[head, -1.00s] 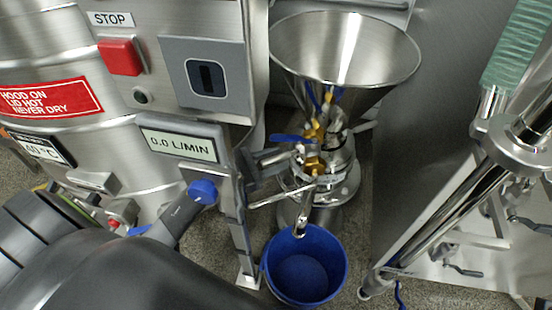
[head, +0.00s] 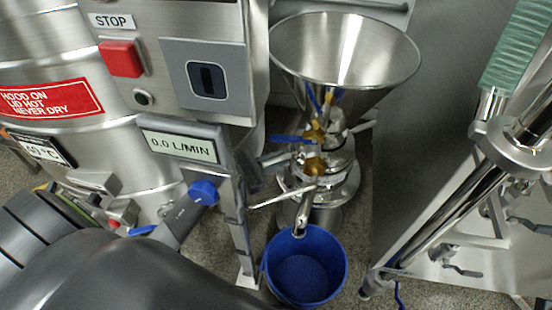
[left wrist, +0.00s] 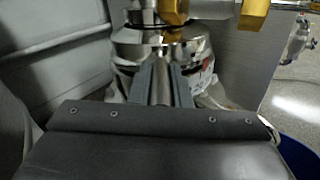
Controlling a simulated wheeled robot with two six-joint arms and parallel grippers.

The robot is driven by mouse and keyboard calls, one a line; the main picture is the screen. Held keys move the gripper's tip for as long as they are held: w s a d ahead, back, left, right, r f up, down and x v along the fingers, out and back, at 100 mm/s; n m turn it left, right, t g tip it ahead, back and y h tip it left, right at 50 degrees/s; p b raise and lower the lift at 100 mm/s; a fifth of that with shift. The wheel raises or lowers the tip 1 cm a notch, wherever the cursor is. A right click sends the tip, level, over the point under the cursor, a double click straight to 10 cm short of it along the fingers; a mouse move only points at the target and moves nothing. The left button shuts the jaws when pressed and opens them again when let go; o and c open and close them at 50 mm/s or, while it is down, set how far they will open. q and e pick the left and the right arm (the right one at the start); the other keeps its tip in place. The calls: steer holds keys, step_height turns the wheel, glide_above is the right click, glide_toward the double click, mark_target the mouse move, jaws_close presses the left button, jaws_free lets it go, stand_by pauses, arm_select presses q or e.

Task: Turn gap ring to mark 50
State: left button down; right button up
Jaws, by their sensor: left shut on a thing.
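The colloid mill is a steel machine under a wide steel hopper (head: 345,55). Its shiny round body (head: 335,185) carries the ring area, also seen in the left wrist view (left wrist: 135,45). My left gripper (head: 276,160) is at the left side of the body, partly hidden behind the panel post. In the left wrist view its two grey fingers (left wrist: 162,82) are shut on a steel bar handle (left wrist: 162,92) pointing out from the body. I cannot read any scale mark or mark 50. My right gripper is not in view.
A blue bucket (head: 304,268) stands on the floor below the outlet. Brass valves with a blue lever (head: 292,139) sit above the gripper. A control panel (head: 205,80) and flow display (head: 180,147) stand close on the left. A steel wall rises at right.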

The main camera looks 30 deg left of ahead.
arm_select(q)
steer(key=shift+s+d+n+t+y+p, duration=0.4)
steer(key=shift+s+d+n+t+y, duration=0.1)
steer(key=shift+d+n+y, duration=0.25)
steer(key=shift+a, duration=0.1)
steer(key=c, duration=1.4)
jaws_free()
steer(key=shift+o, duration=0.2)
steer(key=v, duration=1.7)
steer(key=shift+a+b, duration=0.15)
steer(key=shift+b, duration=0.3)
steer(key=shift+s, duration=0.1)
